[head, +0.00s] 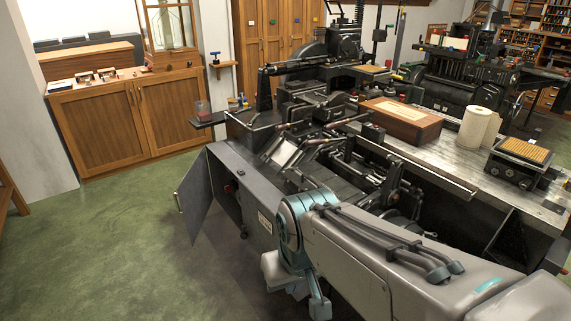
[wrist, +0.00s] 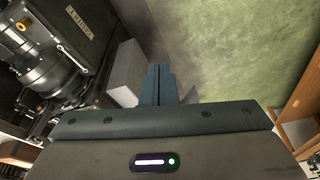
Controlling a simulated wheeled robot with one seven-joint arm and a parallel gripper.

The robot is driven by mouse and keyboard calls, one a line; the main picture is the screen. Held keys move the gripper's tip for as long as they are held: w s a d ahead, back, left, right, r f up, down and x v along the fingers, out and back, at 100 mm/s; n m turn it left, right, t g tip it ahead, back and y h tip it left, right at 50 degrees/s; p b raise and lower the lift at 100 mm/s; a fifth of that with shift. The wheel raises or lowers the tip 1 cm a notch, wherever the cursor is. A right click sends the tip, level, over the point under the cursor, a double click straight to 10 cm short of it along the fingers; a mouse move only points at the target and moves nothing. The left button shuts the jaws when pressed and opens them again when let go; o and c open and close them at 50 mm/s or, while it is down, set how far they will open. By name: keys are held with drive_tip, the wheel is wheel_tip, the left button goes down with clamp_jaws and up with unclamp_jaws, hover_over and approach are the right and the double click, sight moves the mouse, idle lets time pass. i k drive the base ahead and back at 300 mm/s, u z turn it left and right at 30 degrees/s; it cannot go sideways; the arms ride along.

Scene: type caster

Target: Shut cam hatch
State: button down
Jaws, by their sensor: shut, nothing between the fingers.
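The cam hatch (head: 198,195) is a dark grey hinged door at the left end of the black printing machine. It stands swung open, its free edge out over the green floor, with a small pale handle (head: 178,202) on that edge.
Green floor (head: 110,250) is free left of the hatch. A wooden cabinet (head: 130,115) stands behind it. The machine's table holds a wooden box (head: 402,120) and a paper roll (head: 478,129).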

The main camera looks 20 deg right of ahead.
sight(350, 194)
drive_tip(key=z, duration=0.3)
drive_tip(key=i, duration=1.2)
drive_tip(key=z, duration=0.3)
